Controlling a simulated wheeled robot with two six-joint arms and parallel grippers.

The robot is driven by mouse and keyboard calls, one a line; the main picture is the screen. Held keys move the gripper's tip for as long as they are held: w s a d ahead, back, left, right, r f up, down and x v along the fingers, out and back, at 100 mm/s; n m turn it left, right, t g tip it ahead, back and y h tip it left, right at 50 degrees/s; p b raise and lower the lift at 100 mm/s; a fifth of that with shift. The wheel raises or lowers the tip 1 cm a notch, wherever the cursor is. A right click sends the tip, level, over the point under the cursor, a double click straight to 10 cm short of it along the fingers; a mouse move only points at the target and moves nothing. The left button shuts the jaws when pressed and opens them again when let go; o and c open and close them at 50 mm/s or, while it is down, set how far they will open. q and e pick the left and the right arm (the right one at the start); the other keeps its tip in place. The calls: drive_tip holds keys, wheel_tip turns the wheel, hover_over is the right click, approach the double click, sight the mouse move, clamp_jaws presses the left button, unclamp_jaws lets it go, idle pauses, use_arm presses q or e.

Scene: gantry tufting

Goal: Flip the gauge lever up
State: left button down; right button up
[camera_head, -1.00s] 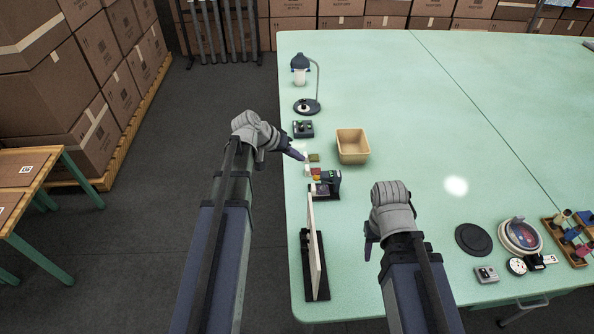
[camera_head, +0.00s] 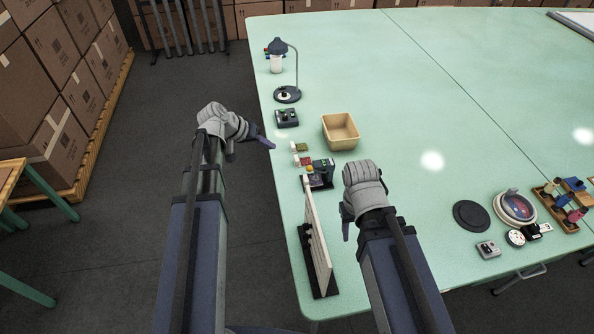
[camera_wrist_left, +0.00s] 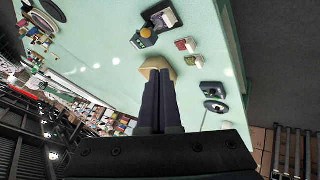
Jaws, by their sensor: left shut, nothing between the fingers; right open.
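I cannot tell for sure which part is the gauge lever. A small dark device with a yellow knob (camera_head: 320,173) stands near the table's left edge; it also shows in the left wrist view (camera_wrist_left: 145,36). Beside it are a green-topped block (camera_head: 300,147) and a red-topped block (camera_head: 301,160) on pale bases. A dark control box (camera_head: 287,118) sits further back. My left gripper (camera_head: 268,142) is shut and empty, above the table's left edge, left of the green-topped block and apart from it. My right gripper (camera_head: 346,229) is open and empty, right of the white upright panel.
The white panel (camera_head: 318,245) stands on a black base near the front left. A tan bin (camera_head: 341,132) and a lamp (camera_head: 287,95) stand further back. A black disc (camera_head: 472,215), a round dish (camera_head: 515,208) and small devices are at the right. The table's middle is clear.

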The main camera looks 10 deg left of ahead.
use_arm(q)
wheel_tip(320, 180, down, 7)
drive_tip(key=b, duration=0.6)
use_arm(e)
wheel_tip(320, 180, down, 15)
drive_tip(key=b, duration=0.7)
drive_tip(key=shift+r+b, duration=0.15)
drive_tip(key=shift+b, duration=0.25)
drive_tip(key=shift+r+p, duration=0.3)
drive_tip(key=shift+p, duration=0.05)
use_arm(q)
approach(317, 170)
drive_tip(key=shift+w+a+f, duration=0.3)
drive_tip(key=shift+w+f, duration=0.05)
drive_tip(key=shift+f, duration=0.45)
drive_tip(key=shift+w+a+f, duration=0.3)
drive_tip(key=shift+w+f, duration=0.1)
drive_tip(key=shift+f, duration=0.45)
drive_tip(key=shift+w+a+f, duration=0.3)
drive_tip(key=shift+w+f, duration=0.05)
drive_tip(key=shift+f, duration=0.45)
